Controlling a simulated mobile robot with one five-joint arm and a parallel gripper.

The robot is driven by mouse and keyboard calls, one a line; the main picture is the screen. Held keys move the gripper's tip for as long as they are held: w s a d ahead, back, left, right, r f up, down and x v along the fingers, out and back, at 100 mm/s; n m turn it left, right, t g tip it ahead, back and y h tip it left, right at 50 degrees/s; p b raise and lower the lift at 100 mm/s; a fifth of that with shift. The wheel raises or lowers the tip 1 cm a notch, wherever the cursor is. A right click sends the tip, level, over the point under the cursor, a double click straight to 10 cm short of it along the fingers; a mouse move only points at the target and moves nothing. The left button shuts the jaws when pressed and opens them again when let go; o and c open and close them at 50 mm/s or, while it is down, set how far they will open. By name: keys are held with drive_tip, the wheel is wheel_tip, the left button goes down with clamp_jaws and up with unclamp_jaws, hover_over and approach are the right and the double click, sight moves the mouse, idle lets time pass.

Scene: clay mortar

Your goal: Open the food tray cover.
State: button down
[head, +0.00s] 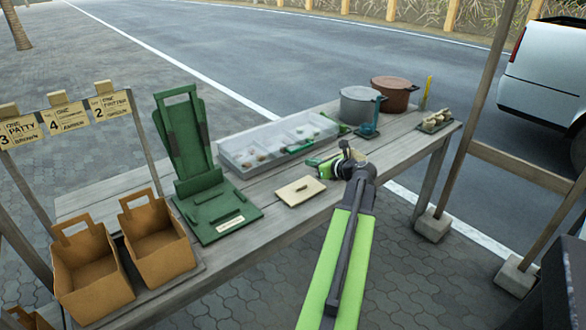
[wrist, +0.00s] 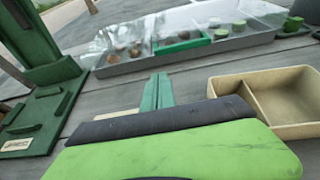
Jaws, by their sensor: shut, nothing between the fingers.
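The food tray (head: 262,163) is a long grey, see-through-looking box at the middle of the table, with small brown and green food pieces in its compartments. It also shows across the top of the wrist view (wrist: 150,66). Its clear cover (wrist: 122,36) shows only faintly, and I cannot tell its exact position.
A beige two-compartment box (wrist: 265,98) is right of my fingers in the wrist view. A green press (head: 218,207) and two paper bags (head: 160,240) stand left. Two pots (head: 362,104) (head: 394,92) stand back right. Bare wood lies between my fingers and the tray.

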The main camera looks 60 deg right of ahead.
drive_tip(key=shift+w+d, duration=0.1)
drive_tip(key=shift+w, duration=0.1)
drive_tip(key=b+x, duration=0.3)
drive_tip(key=x, duration=0.5)
drive_tip(key=shift+w+d+f, duration=0.1)
drive_tip(key=shift+d+f, duration=0.1)
drive_tip(key=shift+w+d+f, duration=0.15)
drive_tip(key=shift+w, duration=0.4)
drive_tip(key=shift+s, duration=0.1)
